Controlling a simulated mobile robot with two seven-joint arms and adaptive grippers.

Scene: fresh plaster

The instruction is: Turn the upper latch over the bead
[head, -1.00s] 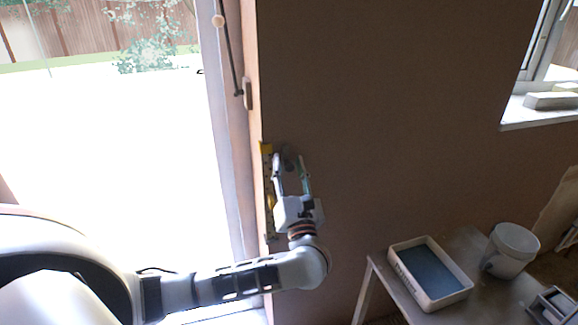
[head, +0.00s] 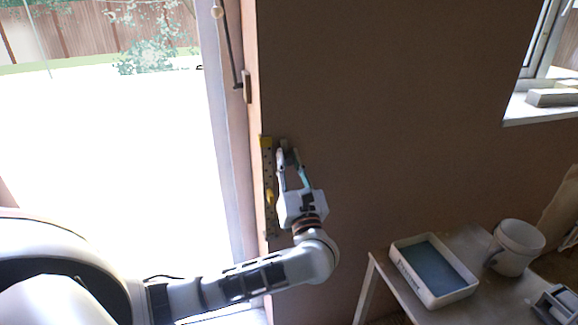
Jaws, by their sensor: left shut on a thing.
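The bead (head: 267,172) is a narrow yellowish strip with holes, upright along the wall's edge beside the door opening. My left gripper (head: 289,155) is just right of the bead's upper part, fingers pointing up. It is shut on a small greyish piece, which I take for the upper latch (head: 284,144); the fingers hide most of it, so its exact angle is unclear. A yellow-orange piece (head: 270,196) sits lower on the bead, partly behind the gripper. My right gripper is not in view.
A table (head: 391,286) at the lower right holds a tray (head: 408,273) with a blue-grey inside and a white bucket (head: 517,246). A rod with a small block (head: 247,86) is on the frame above the bead. The brown wall to the right is clear.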

